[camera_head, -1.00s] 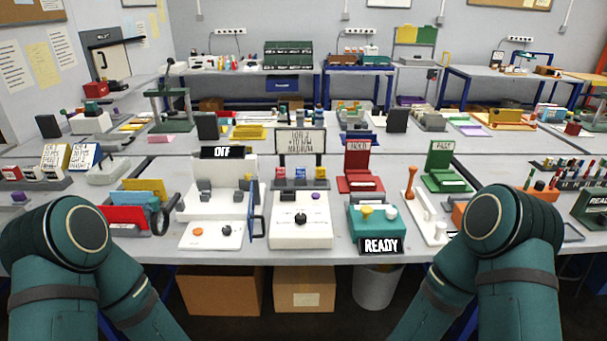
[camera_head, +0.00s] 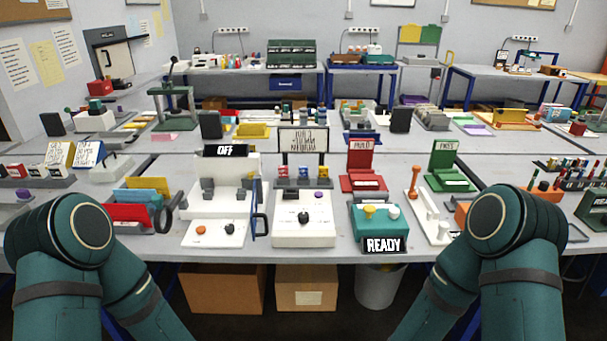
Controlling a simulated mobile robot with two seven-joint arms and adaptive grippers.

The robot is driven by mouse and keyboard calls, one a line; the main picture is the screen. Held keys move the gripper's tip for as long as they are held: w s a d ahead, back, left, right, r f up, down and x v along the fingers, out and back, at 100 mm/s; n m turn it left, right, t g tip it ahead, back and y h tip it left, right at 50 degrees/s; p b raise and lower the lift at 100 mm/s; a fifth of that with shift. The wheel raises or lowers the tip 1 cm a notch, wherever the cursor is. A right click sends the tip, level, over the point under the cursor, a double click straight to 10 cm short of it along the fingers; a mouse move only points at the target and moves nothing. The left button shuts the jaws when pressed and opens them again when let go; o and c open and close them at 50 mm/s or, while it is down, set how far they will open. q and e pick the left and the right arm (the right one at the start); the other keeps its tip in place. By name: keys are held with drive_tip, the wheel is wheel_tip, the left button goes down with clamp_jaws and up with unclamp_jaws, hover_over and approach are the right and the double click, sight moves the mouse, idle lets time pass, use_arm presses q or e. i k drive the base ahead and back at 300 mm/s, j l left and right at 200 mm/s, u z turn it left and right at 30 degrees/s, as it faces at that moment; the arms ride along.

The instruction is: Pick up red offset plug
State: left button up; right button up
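In front of the stand is a white box (camera_head: 302,232) with a dark knob on top. Both of my arms show only as green links at the bottom left and bottom right. Neither gripper is in view.
Left of the white box is a white machine (camera_head: 222,200) with an "OFF" display and a blue-edged door. A teal box (camera_head: 376,226) marked "READY" stands right. Red (camera_head: 361,184) and green (camera_head: 447,181) stands are behind it. Folders in a rack (camera_head: 140,222) stand left.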

sight(283, 169)
drive_tip(key=i+j, duration=0.2)
drive_tip(key=j, duration=0.15)
drive_tip(key=i+j, duration=0.2)
drive_tip(key=j, duration=0.2)
drive_tip(key=i+j+z, duration=0.1)
drive_tip(key=j, duration=0.2)
drive_tip(key=i+j+z, duration=0.2)
drive_tip(key=i+j, duration=0.15)
drive_tip(key=j, duration=0.25)
